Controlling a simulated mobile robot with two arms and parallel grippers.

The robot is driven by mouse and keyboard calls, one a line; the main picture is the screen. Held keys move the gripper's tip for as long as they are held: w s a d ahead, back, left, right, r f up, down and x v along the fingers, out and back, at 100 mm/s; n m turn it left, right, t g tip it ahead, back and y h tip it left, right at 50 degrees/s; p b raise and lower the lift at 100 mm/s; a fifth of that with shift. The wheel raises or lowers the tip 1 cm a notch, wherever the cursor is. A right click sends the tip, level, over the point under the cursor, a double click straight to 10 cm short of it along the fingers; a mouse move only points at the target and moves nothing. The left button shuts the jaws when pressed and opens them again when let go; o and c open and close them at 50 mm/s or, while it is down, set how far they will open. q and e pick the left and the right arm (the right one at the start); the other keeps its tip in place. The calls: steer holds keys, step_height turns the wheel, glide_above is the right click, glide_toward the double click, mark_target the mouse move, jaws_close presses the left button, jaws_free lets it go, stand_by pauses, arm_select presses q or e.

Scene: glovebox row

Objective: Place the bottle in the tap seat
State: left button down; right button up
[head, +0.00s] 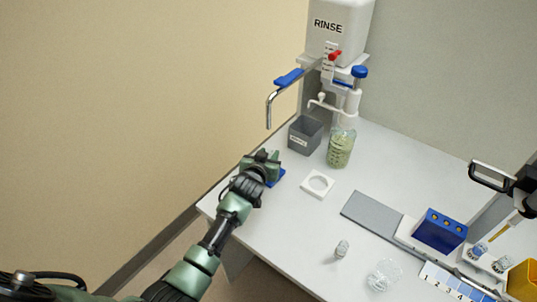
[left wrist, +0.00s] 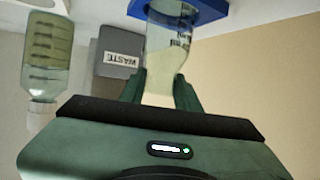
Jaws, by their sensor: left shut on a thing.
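The bottle (left wrist: 166,60) is clear with dark graduation marks and shows in the left wrist view, its narrow part between my fingers. My left gripper (head: 264,161) is shut on it near the table's left edge; its fingers also show in the left wrist view (left wrist: 158,92). The bottle's far end meets a blue square seat (left wrist: 205,8), which also shows under the gripper in the head view (head: 277,179). I cannot tell whether the bottle rests fully in it. The gripper hides the bottle in the head view. The tap (head: 268,112) is a bent metal spout nearby.
A grey waste bin (head: 305,137) and a greenish pump bottle (head: 340,149) stand behind, below the RINSE tank (head: 338,28). A white plate with a round recess (head: 317,184) lies to the right. Further right are a grey mat (head: 371,213), small glassware (head: 384,275) and a blue rack (head: 440,231).

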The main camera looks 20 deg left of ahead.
arm_select(q)
steer(key=shift+f, duration=0.1)
steer(key=c, duration=1)
jaws_free()
steer(key=v, duration=1.2)
steer(key=shift+d+r, duration=0.1)
steer(key=shift+r, duration=0.1)
